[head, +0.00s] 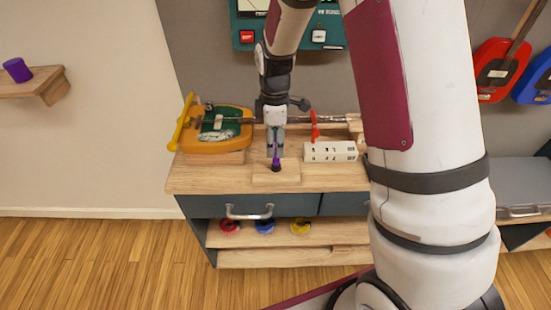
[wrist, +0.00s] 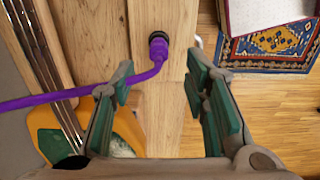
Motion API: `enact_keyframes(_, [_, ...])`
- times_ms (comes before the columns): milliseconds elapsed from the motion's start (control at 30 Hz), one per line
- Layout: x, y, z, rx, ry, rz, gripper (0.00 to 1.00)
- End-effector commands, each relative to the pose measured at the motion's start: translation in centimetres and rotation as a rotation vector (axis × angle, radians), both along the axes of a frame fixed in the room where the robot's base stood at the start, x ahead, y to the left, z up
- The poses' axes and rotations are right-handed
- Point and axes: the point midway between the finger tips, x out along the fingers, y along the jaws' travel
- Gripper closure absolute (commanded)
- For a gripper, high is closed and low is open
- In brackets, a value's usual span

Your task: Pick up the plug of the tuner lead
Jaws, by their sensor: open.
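The purple plug (wrist: 158,45) stands upright at a round black socket on a pale wooden block (wrist: 160,14). Its purple lead (wrist: 75,97) bends away to the left in the wrist view. In the head view, the plug (head: 276,161) shows small, just below my gripper (head: 276,147), on the small block at the bench front. I cannot tell the exact gap between fingertips and plug.
An orange guitar (head: 205,138) lies on the bench at the left, its neck running behind my gripper. A white lettered box (head: 330,151) stands right of the block. A drawer handle (head: 249,212) sticks out below. A green device (head: 290,32) hangs on the wall behind.

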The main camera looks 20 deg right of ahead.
Motion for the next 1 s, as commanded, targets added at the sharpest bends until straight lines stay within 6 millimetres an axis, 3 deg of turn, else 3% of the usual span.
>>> enact_keyframes(267, [-0.1, -0.1, -2.0, 0.000, 0.002, -0.002, 0.58])
enact_keyframes(600, [0.0, -0.3, -6.2, 0.001, 0.002, -0.002, 0.58])
enact_keyframes(867, [0.1, -0.4, -6.6, 0.000, -0.001, -0.001, 0.58])
enact_keyframes(900, [0.1, -0.4, -6.6, 0.000, 0.000, -0.001, 0.61])
enact_keyframes(1000, [0.1, -0.4, -6.6, 0.000, 0.000, -0.001, 0.83])
